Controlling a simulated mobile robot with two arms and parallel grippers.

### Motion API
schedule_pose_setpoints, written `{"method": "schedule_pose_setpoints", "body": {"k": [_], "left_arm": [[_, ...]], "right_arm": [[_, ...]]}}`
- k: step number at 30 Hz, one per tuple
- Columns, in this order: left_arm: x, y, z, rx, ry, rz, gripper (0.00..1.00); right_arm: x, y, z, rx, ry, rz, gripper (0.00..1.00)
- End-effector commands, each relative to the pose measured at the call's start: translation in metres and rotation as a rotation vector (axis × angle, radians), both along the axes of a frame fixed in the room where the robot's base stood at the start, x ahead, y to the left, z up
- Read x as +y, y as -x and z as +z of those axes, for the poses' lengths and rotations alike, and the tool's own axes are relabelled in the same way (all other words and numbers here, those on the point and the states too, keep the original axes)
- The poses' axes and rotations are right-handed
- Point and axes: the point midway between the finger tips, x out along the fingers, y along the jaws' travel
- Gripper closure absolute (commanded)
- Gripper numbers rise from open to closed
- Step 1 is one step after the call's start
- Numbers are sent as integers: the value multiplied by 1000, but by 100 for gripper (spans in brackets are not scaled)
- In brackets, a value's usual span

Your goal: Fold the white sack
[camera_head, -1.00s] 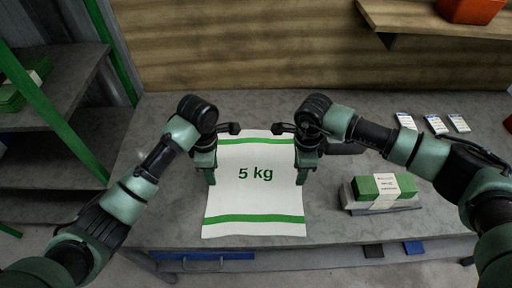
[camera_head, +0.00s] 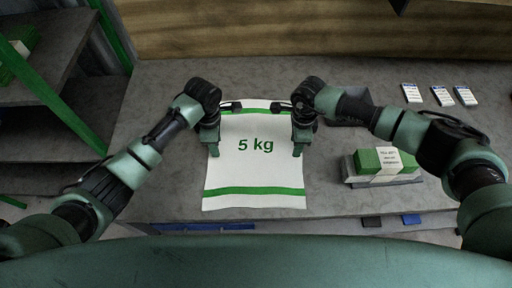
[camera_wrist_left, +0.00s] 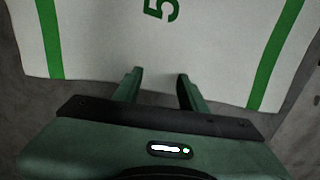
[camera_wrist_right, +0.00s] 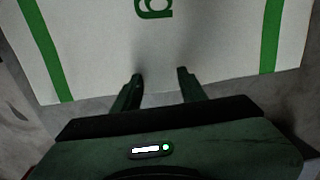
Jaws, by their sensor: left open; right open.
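The white sack (camera_head: 254,168) lies flat and spread out on the grey table, with green bands near its far and near ends and "5 kg" printed on it. My left gripper (camera_head: 213,152) is open at the sack's left edge. In the left wrist view its two fingers (camera_wrist_left: 158,78) are apart, with the sack's edge (camera_wrist_left: 205,60) at their tips. My right gripper (camera_head: 298,150) is open at the sack's right edge. In the right wrist view its fingers (camera_wrist_right: 158,75) are apart at the sack's edge (camera_wrist_right: 205,50). Neither gripper holds the sack.
A green packet with a white label (camera_head: 388,161) lies on a grey block to the right. A dark tray (camera_head: 348,118) is partly hidden behind my right arm. Several small white cards (camera_head: 440,95) lie at the back right. A shelf rack (camera_head: 50,130) stands left.

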Motion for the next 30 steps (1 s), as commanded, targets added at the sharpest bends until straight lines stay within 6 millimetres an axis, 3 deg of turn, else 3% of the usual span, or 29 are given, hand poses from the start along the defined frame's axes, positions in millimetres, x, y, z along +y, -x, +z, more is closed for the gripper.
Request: {"method": "schedule_pose_setpoints", "body": {"k": [12, 21, 30], "left_arm": [[0, 0, -5, 0, 0, 0, 60], [0, 0, -4, 1, 0, 0, 100], [0, 0, -4, 1, -1, 0, 100]], "right_arm": [[0, 0, -5, 0, 0, 0, 60], [0, 0, -4, 0, 0, 0, 100], [0, 0, -4, 1, 1, 0, 100]]}}
